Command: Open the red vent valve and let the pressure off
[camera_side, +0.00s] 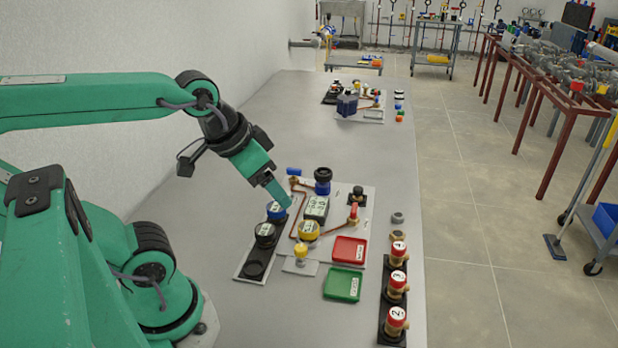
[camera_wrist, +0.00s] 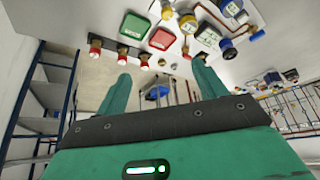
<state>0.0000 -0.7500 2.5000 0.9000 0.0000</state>
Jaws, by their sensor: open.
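The likely red vent valve is a red-handled brass fitting (camera_side: 353,212) at the right side of the plate assembly in the side view. A small red handle (camera_wrist: 186,49) near the right finger in the wrist view looks like the same valve. My gripper (camera_side: 284,200) points down and right above the left part of the assembly, near a blue-rimmed gauge (camera_side: 275,210), left of the valve and apart from it. In the wrist view my gripper (camera_wrist: 161,72) has its two green fingers spread, with nothing between them. The valve's exact handle position is too small to tell.
A yellow gauge (camera_side: 308,231), a digital display (camera_side: 316,207) and a yellow-capped fitting (camera_side: 301,250) crowd the plate. A red tray (camera_side: 349,250) and a green tray (camera_side: 342,285) lie in front. Several red-capped, numbered fittings (camera_side: 397,285) line the right edge.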

